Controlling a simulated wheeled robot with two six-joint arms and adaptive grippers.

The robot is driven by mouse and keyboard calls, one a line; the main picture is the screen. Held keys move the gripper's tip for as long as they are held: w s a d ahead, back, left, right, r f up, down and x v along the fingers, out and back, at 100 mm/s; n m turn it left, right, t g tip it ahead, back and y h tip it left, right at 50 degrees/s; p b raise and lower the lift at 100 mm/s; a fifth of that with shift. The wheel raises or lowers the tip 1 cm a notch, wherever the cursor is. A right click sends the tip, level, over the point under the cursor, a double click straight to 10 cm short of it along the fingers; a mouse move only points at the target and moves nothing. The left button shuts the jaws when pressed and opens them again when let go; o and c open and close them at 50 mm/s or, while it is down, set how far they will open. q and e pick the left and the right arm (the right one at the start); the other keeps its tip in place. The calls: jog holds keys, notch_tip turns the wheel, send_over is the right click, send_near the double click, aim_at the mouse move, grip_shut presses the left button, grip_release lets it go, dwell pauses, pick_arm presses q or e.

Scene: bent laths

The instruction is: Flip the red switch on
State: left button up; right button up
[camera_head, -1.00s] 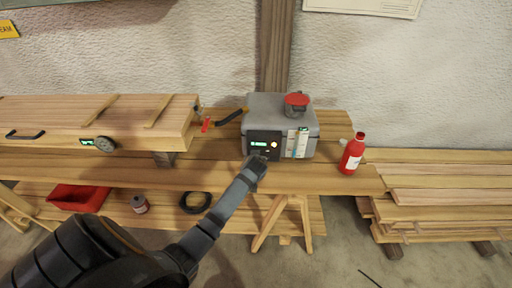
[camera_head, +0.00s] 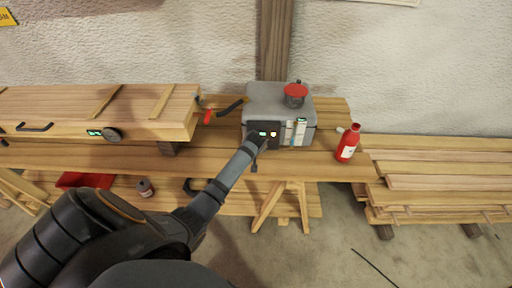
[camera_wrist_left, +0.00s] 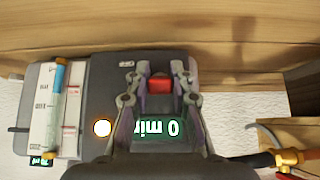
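The grey box (camera_head: 268,100) stands on the bench with a dark control panel on its front. In the left wrist view the panel (camera_wrist_left: 103,85) shows upside down, with a lit green display (camera_wrist_left: 160,128) and a glowing amber light (camera_wrist_left: 102,128). The red switch (camera_wrist_left: 160,87) shows between the two fingers of my left gripper (camera_wrist_left: 158,70). The fingers are apart, one on each side of it; I cannot tell if they touch it. In the head view my left gripper (camera_head: 256,139) is at the panel and hides the switch. My right gripper is not in view.
A red-lidded pot (camera_head: 296,98) sits on the box. A red bottle (camera_head: 347,144) stands to its right on the bench. A long wooden steam chest (camera_head: 90,112) with a red-handled valve (camera_head: 208,117) and a black hose (camera_head: 231,109) lies to the left. Stacked planks (camera_head: 440,170) fill the right.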

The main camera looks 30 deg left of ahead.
pick_arm(q)
jog(key=o, duration=0.4)
jog(key=v, duration=1.2)
